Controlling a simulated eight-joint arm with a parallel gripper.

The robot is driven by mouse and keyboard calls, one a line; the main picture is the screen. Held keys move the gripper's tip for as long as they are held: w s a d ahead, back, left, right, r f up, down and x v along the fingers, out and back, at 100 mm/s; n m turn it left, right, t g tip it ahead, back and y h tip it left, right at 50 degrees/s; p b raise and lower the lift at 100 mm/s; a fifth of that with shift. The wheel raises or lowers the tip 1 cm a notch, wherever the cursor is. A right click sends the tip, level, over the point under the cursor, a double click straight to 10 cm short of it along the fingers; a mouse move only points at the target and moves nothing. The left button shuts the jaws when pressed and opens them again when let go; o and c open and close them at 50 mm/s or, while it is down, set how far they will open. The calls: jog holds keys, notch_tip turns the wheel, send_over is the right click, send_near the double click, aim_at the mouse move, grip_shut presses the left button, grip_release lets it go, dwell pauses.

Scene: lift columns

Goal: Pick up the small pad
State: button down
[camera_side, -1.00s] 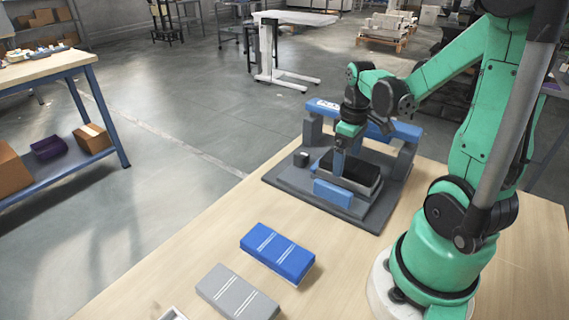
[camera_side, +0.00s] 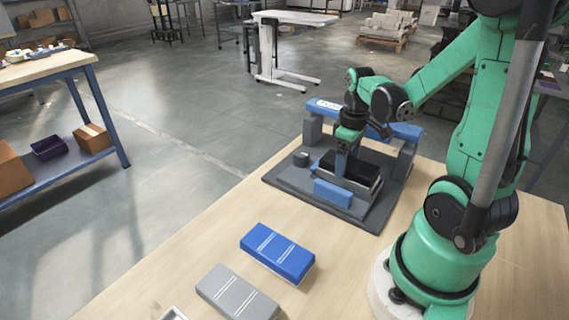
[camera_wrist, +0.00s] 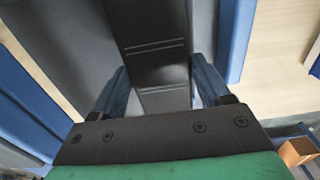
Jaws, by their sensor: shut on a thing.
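In the wrist view the dark pad (camera_wrist: 155,55) with thin pale lines runs between my two blue fingers. My gripper (camera_side: 341,168) points down and is shut on this pad; it also shows in the wrist view (camera_wrist: 162,85). The pad's underside is hidden, so I cannot tell whether it is clear of the fixture. A blue pad (camera_side: 277,252) and a grey pad (camera_side: 236,292), both with white stripes, lie on the table, apart from my gripper.
The fixture's blue crossbar (camera_side: 400,132) stands close behind my gripper. A pale tray's corner (camera_side: 173,314) shows at the bottom edge. The wooden table (camera_side: 335,270) is clear right of the blue pad.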

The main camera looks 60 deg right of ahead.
jog(key=shift+r, duration=0.15)
notch_tip(320, 180, up, 27)
dwell(1.5)
jog(key=shift+f, duration=0.2)
